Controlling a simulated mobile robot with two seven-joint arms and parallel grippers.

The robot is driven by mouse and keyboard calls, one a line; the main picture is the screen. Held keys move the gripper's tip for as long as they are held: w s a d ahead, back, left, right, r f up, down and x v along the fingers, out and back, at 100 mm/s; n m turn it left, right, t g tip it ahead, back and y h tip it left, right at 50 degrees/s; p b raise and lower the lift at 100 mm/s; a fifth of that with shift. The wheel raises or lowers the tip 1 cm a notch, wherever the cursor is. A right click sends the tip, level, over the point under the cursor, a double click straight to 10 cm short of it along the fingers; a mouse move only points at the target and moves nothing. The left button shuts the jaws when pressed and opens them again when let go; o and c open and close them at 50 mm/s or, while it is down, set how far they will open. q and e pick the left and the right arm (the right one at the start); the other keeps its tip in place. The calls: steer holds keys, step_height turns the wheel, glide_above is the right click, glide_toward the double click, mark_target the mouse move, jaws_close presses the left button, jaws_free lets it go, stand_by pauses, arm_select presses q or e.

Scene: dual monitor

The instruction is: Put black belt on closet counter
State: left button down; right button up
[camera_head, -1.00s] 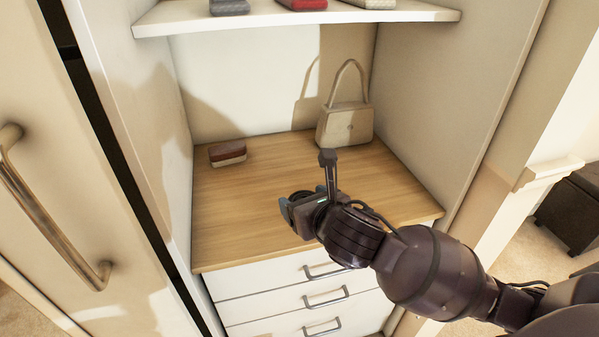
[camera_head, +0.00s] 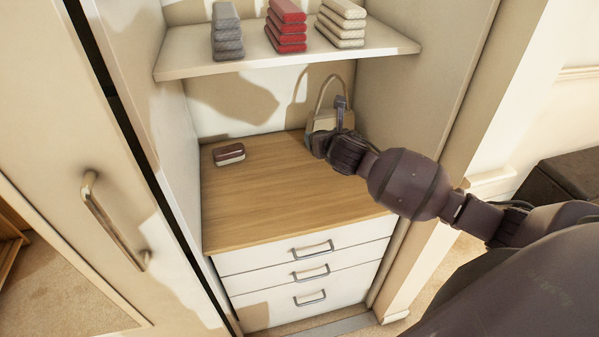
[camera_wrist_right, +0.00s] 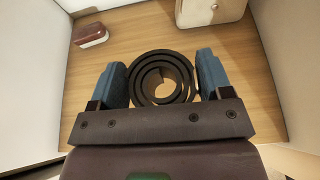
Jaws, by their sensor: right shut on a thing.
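The black belt (camera_wrist_right: 140,82) is rolled into a coil. In the right wrist view it sits between the two blue fingers of my right gripper (camera_wrist_right: 161,76), which is shut on it. In the head view my right gripper (camera_head: 320,146) is over the back right part of the wooden closet counter (camera_head: 265,205), in front of the handbag; the belt is hidden there by the hand. The counter also shows beneath the belt in the right wrist view (camera_wrist_right: 262,110). I cannot tell how high the belt is above it. My left gripper is not in view.
A beige handbag (camera_head: 323,122) stands at the counter's back right. A brown and white small case (camera_head: 229,154) lies at back left. A shelf (camera_head: 290,62) with folded stacks hangs above. Side walls enclose the counter; its middle and front are clear.

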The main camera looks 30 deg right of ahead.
steer(key=b, duration=0.3)
glide_above(319, 198)
step_height(319, 198, down, 15)
steer(key=shift+r, duration=0.1)
steer(key=shift+f+b, duration=0.45)
steer(key=shift+f, duration=1.9)
steer(key=shift+d+f, duration=0.1)
steer(key=shift+f, duration=0.05)
steer(key=shift+f, duration=0.1)
steer(key=o, duration=1)
